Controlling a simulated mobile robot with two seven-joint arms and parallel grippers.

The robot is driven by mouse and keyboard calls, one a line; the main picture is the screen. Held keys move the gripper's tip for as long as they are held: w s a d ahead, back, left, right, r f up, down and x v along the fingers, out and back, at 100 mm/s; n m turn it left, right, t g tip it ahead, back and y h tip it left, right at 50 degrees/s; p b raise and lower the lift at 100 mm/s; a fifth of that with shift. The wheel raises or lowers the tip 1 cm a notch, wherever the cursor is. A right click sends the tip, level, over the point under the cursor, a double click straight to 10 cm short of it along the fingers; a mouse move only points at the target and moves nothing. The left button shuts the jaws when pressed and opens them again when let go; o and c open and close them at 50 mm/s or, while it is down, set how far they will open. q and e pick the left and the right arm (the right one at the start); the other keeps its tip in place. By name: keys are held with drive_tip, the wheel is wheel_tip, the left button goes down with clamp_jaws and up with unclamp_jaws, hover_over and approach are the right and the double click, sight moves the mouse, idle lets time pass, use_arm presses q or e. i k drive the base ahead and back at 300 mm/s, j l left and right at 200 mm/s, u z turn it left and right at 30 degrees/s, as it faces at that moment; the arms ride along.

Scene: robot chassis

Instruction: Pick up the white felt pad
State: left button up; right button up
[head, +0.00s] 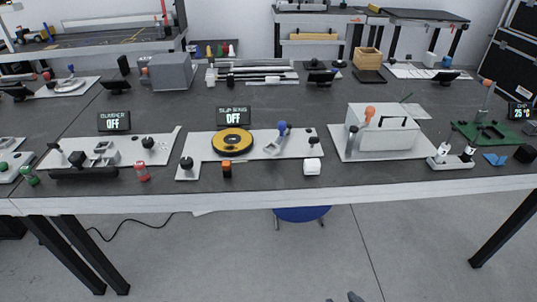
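I cannot pick out the white felt pad with certainty. A small white block (312,167) sits near the front edge of the table, just in front of the middle white board (205,150). A thin pale flat piece (416,111) lies farther back on the right, behind the white box. Either is small in the picture, and its material cannot be told. Neither gripper shows in the head view. A small grey shape at the bottom edge, right of centre, is too cut off to identify.
The long dark table (260,185) has a pale front edge. A yellow-and-black disc (232,141), an orange-and-black cylinder (227,169), a red cylinder (142,173) and a white box (383,128) with an orange-topped lever stand around. A blue stool (302,214) is under the table.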

sight(311, 166)
drive_tip(key=u, duration=1)
drive_tip(key=l+u, duration=0.65)
drive_tip(key=k+l, duration=0.1)
drive_tip(key=l, duration=0.3)
drive_tip(key=k+l, duration=0.1)
drive_tip(key=l, duration=0.35)
drive_tip(key=k+l, duration=0.1)
drive_tip(key=l, duration=0.3)
